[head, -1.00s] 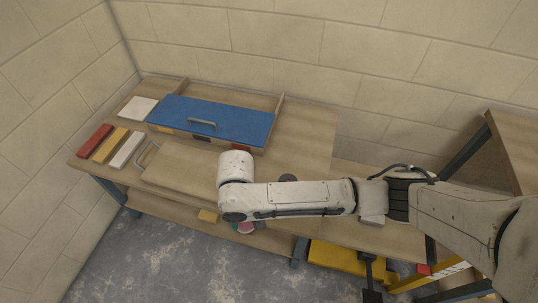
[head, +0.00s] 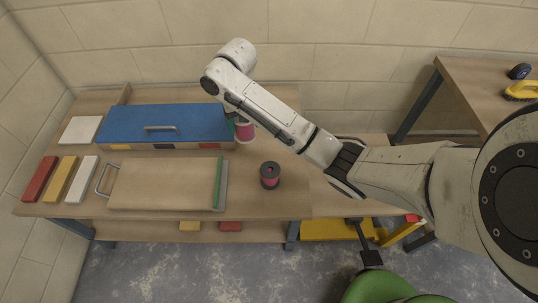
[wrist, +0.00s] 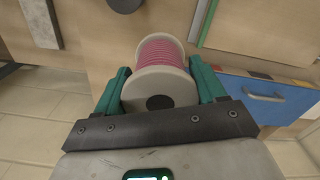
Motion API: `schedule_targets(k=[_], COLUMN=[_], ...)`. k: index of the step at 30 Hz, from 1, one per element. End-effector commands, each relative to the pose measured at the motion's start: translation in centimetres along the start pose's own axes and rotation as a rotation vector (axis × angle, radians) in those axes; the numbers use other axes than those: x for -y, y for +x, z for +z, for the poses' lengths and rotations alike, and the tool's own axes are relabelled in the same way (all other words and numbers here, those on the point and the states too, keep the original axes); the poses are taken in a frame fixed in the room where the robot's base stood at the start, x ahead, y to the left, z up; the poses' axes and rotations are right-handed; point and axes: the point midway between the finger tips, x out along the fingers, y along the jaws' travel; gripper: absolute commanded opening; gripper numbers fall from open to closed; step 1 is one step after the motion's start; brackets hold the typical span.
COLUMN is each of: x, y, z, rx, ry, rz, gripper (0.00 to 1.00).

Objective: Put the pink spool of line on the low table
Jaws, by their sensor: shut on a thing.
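The pink spool of line (wrist: 162,53) has cream flanges and sits between the two green fingers of my gripper (wrist: 160,88) in the wrist view. The gripper is shut on it. In the head view the spool (head: 245,132) shows partly below my arm, near the right end of the blue-lidded box, with a bit of green finger (head: 230,122) beside it. My arm hides much of the gripper there. The wooden table (head: 290,215) lies beneath; I cannot tell whether the spool touches it or which surface is the low table.
A dark-flanged spool with pink-red line (head: 270,175) stands on the table. The blue-lidded box (head: 150,124), a wooden board (head: 160,185) with a handle, and coloured bars (head: 60,178) fill the left. Another wooden table (head: 480,100) stands right; a green seat (head: 385,290) is below.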

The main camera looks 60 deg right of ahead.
Motion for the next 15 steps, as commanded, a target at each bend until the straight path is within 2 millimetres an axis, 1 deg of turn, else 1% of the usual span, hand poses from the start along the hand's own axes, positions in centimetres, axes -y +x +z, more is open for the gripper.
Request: schedule_targets(k=[1,4,10,15], x=[-1.5,-4.4,-8.8,-12.8], y=[0.4,0.7,1.6,2.7], z=[0.0,0.0,0.6,1.9], rx=[0.003,0.0,0.0,0.001], ry=[0.038,0.11,0.216,0.318], rz=[-0.003,-0.002,-0.002,-0.004], gripper=[0.37,0.37,0.37,0.37])
